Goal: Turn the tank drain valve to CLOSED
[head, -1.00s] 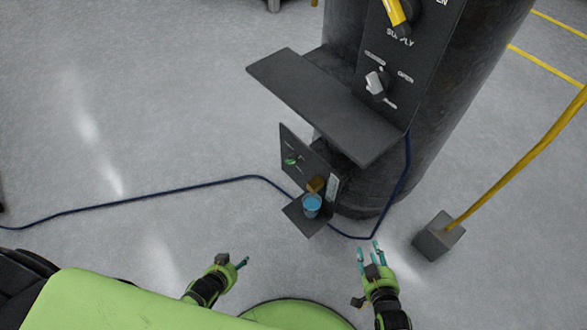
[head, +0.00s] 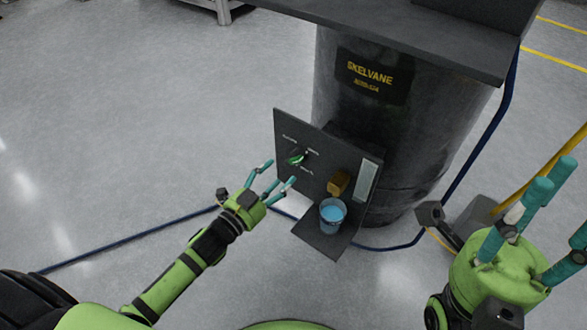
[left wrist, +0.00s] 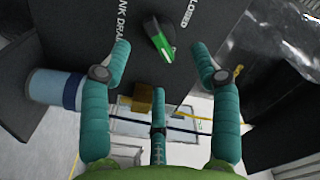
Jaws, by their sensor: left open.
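The tank drain valve is a green-tipped black handle (head: 296,156) on a dark upright panel (head: 318,166) low on the tank. In the left wrist view the handle (left wrist: 160,42) lies diagonally, its green tip toward the lower right. "TANK DRAIN" and "CLOSED" labels are partly cut off there. My left gripper (head: 279,173) is open, its teal fingers just in front of and below the handle. In the left wrist view the fingers stand either side of the handle, apart from it. My right gripper (head: 550,200) is open and empty at the right.
A cup of blue liquid (head: 332,214) stands on the small shelf (head: 319,241) below the panel. A brown block (head: 339,183) projects above it. A wider dark shelf (head: 400,34) overhangs the tank. A blue hose (head: 130,243) crosses the floor.

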